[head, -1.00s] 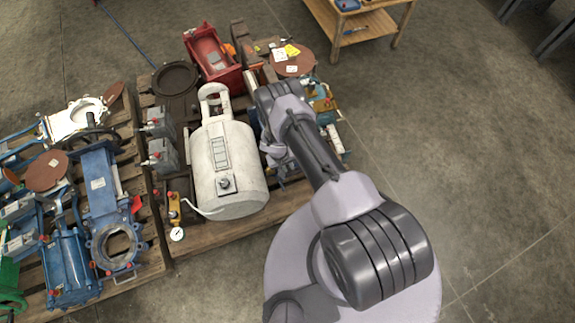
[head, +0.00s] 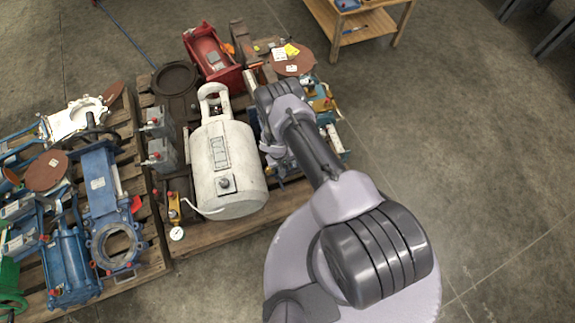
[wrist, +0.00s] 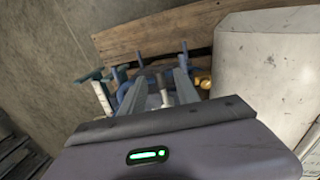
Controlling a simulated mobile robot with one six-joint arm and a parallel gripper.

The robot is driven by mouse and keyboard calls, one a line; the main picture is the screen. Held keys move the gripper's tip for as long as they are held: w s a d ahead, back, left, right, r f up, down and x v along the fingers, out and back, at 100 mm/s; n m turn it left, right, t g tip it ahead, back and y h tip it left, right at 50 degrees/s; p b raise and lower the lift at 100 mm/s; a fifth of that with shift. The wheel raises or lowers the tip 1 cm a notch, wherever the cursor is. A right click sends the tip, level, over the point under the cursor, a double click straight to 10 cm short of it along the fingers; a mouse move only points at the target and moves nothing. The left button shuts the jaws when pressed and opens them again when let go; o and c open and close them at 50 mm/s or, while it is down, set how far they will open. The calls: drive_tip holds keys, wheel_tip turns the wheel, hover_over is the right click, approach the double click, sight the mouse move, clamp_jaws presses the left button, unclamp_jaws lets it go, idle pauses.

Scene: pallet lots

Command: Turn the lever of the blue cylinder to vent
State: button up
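My gripper (wrist: 160,82) shows in the wrist view with its two grey fingers apart, pointing down towards a group of blue fittings. Blue tubular parts (wrist: 132,92) lie around and beyond the fingers. A small pale, rod-like piece (wrist: 163,97) shows between the fingers; I cannot tell whether it is the lever or whether a finger touches it. The body of the blue cylinder is not clearly made out there. In the head view my arm covers the gripper and most of this spot, with some blue parts (head: 335,138) showing to its right.
A large white tank (head: 222,165) stands on the pallet left of my arm, and its pale side is close on the right in the wrist view (wrist: 262,70). A wooden board (wrist: 160,40) lies behind the fittings. Another pallet with blue valves (head: 100,190) is at left.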

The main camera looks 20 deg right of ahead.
drive_tip(key=p+v, duration=0.7)
drive_tip(key=v, duration=1)
drive_tip(key=shift+r, duration=0.2)
drive_tip(key=w+d+r+m+t+b, duration=0.1)
drive_tip(key=w+r, duration=0.3)
drive_tip(key=r, duration=0.8)
drive_tip(key=w+d+r+m+t, duration=0.1)
drive_tip(key=w+r, duration=0.2)
drive_tip(key=r, duration=0.9)
drive_tip(key=s+r+m+b, duration=0.15)
drive_tip(key=s+r, duration=0.25)
drive_tip(key=r, duration=1.1)
drive_tip(key=s+a+r+t+y+b, duration=0.1)
drive_tip(key=s+a+r+t+y, duration=0.1)
drive_tip(key=s+r, duration=0.4)
drive_tip(key=s+a+r+m+t+y, duration=0.1)
drive_tip(key=s+r, duration=0.6)
drive_tip(key=s, duration=0.9)
drive_tip(key=shift+a+r+t+y+b, duration=0.4)
drive_tip(key=shift+a+y, duration=0.3)
drive_tip(key=shift+a, duration=0.25)
